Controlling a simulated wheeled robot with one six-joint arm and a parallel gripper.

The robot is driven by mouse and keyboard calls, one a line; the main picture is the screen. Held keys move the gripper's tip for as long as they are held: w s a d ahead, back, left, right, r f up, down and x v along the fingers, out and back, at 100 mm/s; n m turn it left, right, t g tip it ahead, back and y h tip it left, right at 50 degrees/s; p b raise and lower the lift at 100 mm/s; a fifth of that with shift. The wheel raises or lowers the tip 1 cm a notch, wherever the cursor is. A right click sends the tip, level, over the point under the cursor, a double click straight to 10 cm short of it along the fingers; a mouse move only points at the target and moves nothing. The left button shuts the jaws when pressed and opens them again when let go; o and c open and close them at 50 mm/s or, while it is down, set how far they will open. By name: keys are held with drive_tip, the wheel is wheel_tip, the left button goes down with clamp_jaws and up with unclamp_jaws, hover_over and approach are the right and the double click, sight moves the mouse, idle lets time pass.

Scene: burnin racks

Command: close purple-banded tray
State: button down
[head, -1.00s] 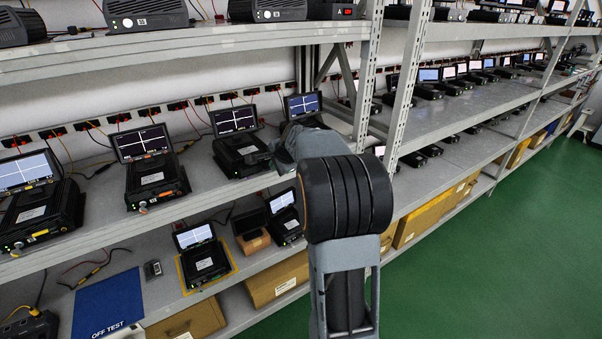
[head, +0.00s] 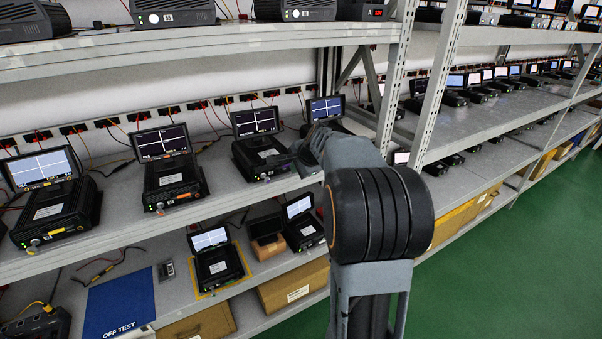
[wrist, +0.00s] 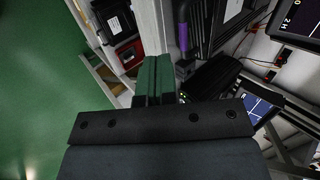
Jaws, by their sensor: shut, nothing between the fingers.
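A dark rod-like part with a purple band (wrist: 183,37) shows in the wrist view, beside a black ribbed unit. It lies just right of and beyond my gripper (wrist: 154,80), whose two green fingers are shut together and empty. A gap shows between the fingers and the band. In the head view, a black unit with a raised screen (head: 262,156) on the middle shelf has a tiny purple mark at its front edge. My arm reaches to the shelf just right of it and hides my fingers there. I cannot tell how far any tray is out.
More black units with screens (head: 172,178) stand left on the same shelf. A rack post (head: 436,90) rises right of my arm. The green floor (head: 520,260) is clear.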

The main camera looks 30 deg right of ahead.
drive_tip(key=b+v, duration=0.1)
drive_tip(key=v, duration=0.9)
drive_tip(key=shift+s, duration=0.2)
